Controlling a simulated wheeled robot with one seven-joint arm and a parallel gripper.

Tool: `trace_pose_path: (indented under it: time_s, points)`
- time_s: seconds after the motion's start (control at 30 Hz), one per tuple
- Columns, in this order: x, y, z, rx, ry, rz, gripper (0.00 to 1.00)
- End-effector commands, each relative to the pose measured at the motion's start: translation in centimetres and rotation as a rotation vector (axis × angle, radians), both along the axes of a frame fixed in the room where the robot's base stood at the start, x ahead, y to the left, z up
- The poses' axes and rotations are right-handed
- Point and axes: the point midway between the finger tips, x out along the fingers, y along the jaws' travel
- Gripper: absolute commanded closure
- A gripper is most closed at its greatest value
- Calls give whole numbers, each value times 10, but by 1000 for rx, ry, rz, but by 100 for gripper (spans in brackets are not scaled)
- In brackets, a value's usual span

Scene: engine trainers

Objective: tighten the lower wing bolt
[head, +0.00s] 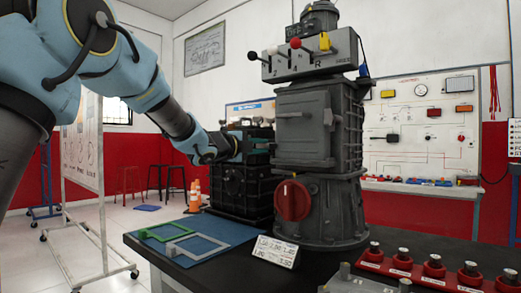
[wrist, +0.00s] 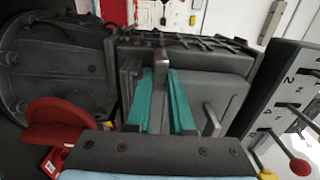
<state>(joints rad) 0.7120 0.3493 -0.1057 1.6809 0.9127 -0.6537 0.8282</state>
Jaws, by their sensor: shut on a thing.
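The grey gearbox housing (head: 305,125) stands upright on the dark bench, and its flat cover (wrist: 205,85) fills the middle of the wrist view. A second grey handle-like piece (wrist: 212,120), apparently the upper wing bolt, is outside the fingers. In the head view the held bolt is hidden.
A red knob (head: 292,200) projects below the housing, and a lever box (head: 308,60) sits above. A black engine unit (head: 240,185) stands behind my gripper. A blue mat (head: 205,255) with green and grey brackets, a small sign (head: 275,251) and a red socket rack (head: 430,274) are on the bench.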

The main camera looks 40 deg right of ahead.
Motion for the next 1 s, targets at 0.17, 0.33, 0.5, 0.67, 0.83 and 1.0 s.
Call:
trace_pose_path:
  time_s: [0.17,0.33,0.5,0.67,0.83,1.0]
  points:
    - [0,0,-1,3,-1,0,100]
    - [0,0,-1,3,0,0,71]
    - [0,0,-1,1,-1,0,52]
    - [0,0,0,1,0,0,50]
    - [-1,4,0,0,0,0,50]
    - [-7,26,0,1,-2,1,50]
